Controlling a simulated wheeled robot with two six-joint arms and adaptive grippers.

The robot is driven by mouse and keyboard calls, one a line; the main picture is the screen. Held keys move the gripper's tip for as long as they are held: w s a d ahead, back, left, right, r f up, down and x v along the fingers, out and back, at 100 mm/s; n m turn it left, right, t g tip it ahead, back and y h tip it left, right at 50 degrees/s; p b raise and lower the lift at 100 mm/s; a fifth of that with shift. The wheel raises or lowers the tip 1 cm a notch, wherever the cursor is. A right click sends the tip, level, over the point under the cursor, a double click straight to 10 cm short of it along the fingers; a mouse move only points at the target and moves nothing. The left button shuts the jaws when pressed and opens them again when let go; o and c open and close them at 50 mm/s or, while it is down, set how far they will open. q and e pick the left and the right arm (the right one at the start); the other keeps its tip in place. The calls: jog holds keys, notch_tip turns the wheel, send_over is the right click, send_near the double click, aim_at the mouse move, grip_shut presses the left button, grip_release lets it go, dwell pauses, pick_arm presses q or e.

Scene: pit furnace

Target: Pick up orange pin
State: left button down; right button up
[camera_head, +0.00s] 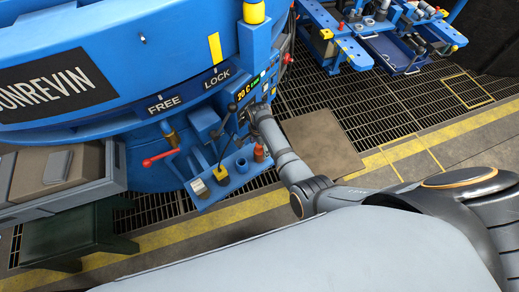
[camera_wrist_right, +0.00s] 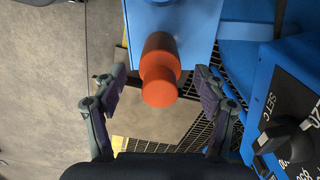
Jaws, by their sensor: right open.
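The orange pin (camera_head: 259,153) stands at the right end of a small blue shelf (camera_head: 232,181) on the furnace front. In the right wrist view the orange pin (camera_wrist_right: 160,68) has a wide body and a narrower end nearer the camera. My right gripper (camera_wrist_right: 159,77) is open, with one finger on each side of the pin's narrower end. A gap shows between the pin and each finger, so nothing is gripped. In the head view my right gripper (camera_head: 247,121) is small and partly hidden by its own wrist. My left gripper is not in view.
A yellow-topped piece (camera_head: 220,173) and a whitish one (camera_head: 198,187) sit on the same shelf. A panel with a black knob (camera_wrist_right: 282,140) is close to the right finger. A red-tipped lever (camera_head: 160,157) projects further left. Blue work stands (camera_head: 350,45) stand at the back.

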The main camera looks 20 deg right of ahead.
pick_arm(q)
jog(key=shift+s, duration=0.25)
pick_arm(e)
jog(key=shift+f, duration=0.1)
jog(key=c, duration=1.4)
